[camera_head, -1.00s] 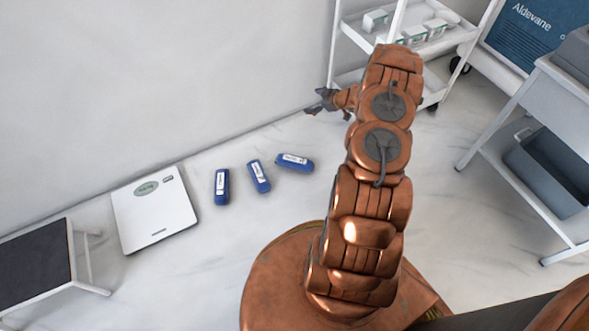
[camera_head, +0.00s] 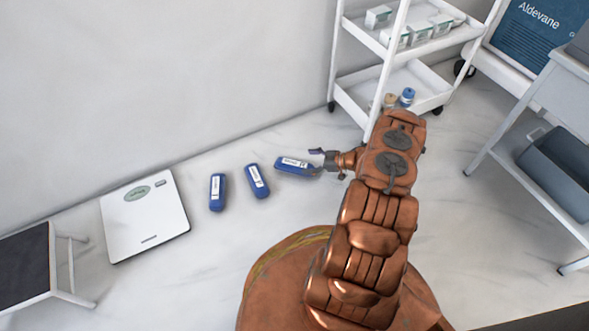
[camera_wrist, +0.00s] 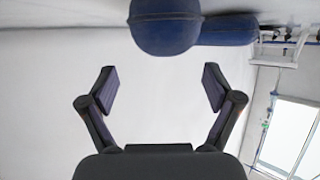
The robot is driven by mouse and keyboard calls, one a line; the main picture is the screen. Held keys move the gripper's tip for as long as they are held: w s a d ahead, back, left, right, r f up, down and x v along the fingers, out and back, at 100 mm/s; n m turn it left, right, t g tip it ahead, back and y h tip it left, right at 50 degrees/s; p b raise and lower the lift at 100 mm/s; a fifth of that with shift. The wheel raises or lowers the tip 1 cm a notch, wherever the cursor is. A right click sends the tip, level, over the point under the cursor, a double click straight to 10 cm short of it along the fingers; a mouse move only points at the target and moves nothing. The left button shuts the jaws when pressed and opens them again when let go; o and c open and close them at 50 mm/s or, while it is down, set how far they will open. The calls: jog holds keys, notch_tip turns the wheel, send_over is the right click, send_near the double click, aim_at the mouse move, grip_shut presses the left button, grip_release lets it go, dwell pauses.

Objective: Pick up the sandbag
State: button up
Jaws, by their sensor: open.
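Three blue sandbags with white labels lie on the floor: the left one (camera_head: 217,192), the middle one (camera_head: 257,181) and the right one (camera_head: 292,166). My gripper (camera_head: 319,161) is at the right end of the right sandbag; I cannot tell whether it touches. In the wrist view my gripper (camera_wrist: 158,86) is open, with nothing between its fingers. There, a rounded blue sandbag end (camera_wrist: 165,25) shows at the top, beyond the fingertips, with another blue sandbag (camera_wrist: 228,29) partly behind it to the right.
A white scale (camera_head: 145,217) lies left of the sandbags, beside a step stool (camera_head: 28,268). A white trolley (camera_head: 360,108) with boxes and small bottles stands behind my arm. A grey bin (camera_head: 560,165) sits on a stand at right. The wall runs behind the sandbags.

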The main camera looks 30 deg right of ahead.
aim_at(296, 163)
jog(key=b+x, duration=0.1)
jog(key=x, duration=0.1)
jog(key=b+x, duration=0.1)
jog(key=x, duration=0.1)
jog(key=shift+s+a+f+b, duration=0.2)
jog(key=shift+s+f+b, duration=0.05)
jog(key=shift+b, duration=0.05)
jog(key=shift+w+a, duration=0.35)
jog(key=shift+w, duration=0.1)
jog(key=shift+c, duration=0.2)
grip_shut()
